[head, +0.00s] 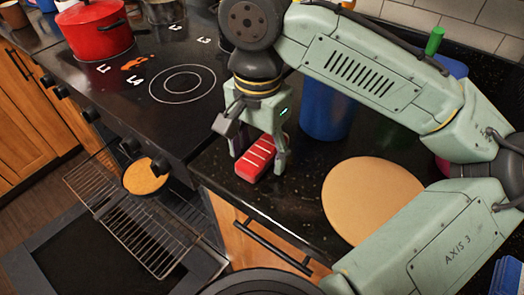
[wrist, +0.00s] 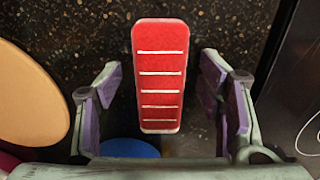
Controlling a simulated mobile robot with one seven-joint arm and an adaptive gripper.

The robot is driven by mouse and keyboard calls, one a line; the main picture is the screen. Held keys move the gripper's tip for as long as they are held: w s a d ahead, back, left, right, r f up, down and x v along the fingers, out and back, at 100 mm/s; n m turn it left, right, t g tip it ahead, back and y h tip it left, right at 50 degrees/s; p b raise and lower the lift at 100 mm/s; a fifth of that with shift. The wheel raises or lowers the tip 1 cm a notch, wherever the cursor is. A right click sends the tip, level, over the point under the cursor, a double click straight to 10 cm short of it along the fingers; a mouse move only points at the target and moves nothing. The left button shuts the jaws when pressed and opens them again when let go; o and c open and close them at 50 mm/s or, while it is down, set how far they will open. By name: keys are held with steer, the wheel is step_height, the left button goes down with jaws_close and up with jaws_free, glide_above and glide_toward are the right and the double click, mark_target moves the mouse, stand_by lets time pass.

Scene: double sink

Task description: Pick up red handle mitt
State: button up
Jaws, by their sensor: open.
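The red handle mitt (head: 256,160) is a small red block with white stripes. It lies on the dark speckled counter beside the stove. My gripper (head: 259,170) is above it with a finger on either side. In the wrist view the mitt (wrist: 160,75) lies lengthwise between the open fingers of my gripper (wrist: 162,100), with a gap on each side. The fingers have purple pads, and nothing is held.
A round tan board (head: 372,200) lies on the counter to the right. A blue container (head: 328,115) stands behind. A red pot (head: 95,30) is on the stove. The oven is open, with a pan (head: 146,178) on its pulled-out rack (head: 150,235).

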steer(key=shift+c, duration=0.2)
steer(key=c, duration=1.2)
steer(key=shift+r, duration=0.15)
